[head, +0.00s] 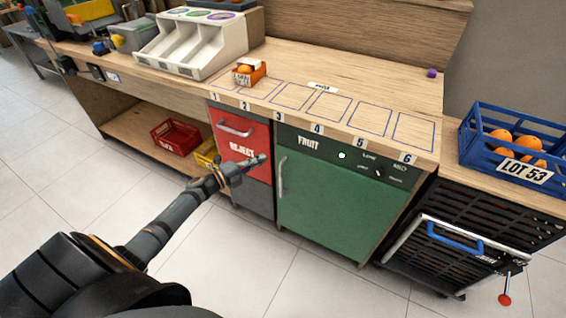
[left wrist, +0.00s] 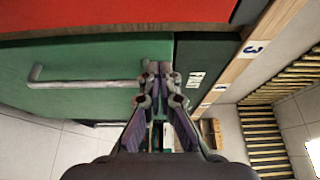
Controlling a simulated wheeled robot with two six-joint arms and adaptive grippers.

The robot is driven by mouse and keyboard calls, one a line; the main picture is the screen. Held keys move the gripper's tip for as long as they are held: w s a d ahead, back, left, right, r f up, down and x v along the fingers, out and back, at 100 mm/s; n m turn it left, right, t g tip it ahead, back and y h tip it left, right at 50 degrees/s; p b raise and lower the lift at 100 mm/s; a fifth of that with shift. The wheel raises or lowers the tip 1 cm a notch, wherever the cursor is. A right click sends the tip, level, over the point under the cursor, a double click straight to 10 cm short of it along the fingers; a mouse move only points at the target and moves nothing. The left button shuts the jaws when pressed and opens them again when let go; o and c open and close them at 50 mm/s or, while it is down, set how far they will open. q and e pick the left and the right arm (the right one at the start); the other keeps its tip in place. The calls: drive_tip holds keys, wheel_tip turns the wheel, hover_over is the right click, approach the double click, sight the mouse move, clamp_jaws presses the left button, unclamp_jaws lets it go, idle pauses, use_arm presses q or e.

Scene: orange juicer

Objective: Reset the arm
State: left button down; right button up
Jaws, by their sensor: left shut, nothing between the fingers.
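My left arm reaches in from the lower left of the head view, and its gripper (head: 262,158) is shut and empty. In that view it appears in front of the red REJECT drawer (head: 257,133). In the left wrist view the gripper (left wrist: 158,66) has its fingertips together, with the green FRUIT cabinet door (left wrist: 80,72) and its handle (left wrist: 85,84) behind it. I cannot tell how far the fingertips are from the front. My right gripper is not in view.
A small orange box with oranges (head: 249,73) stands near slot 2 on the wooden counter (head: 350,75). A blue LOT 53 crate (head: 510,172) of oranges is at the right. The white sorting tray (head: 190,48) is at the back left. The floor (head: 330,290) in front is clear.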

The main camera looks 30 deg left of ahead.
use_arm(q)
drive_tip(key=s+a+f+n+y+p, duration=0.6)
drive_tip(key=a+f+n, duration=0.1)
drive_tip(key=f+n, duration=0.1)
drive_tip(key=s+f+n+g+y+p, duration=0.4)
drive_tip(key=s+f+n, duration=0.3)
drive_tip(key=s+f, duration=0.4)
drive_tip(key=s+d+f+n+g+p, duration=0.2)
drive_tip(key=s+d, duration=0.3)
drive_tip(key=s, duration=0.5)
drive_tip(key=s+d+f+n+g+p, duration=0.2)
drive_tip(key=s+d+f+n+g, duration=0.1)
drive_tip(key=s, duration=0.7)
drive_tip(key=s+d+f+n+g+h+p, duration=0.1)
drive_tip(key=s+d+f+n+g+p, duration=0.2)
drive_tip(key=s, duration=0.7)
drive_tip(key=d+f+g, duration=0.2)
drive_tip(key=d, duration=0.2)
drive_tip(key=shift+s+d+g, duration=0.15)
drive_tip(key=shift+s+g, duration=0.25)
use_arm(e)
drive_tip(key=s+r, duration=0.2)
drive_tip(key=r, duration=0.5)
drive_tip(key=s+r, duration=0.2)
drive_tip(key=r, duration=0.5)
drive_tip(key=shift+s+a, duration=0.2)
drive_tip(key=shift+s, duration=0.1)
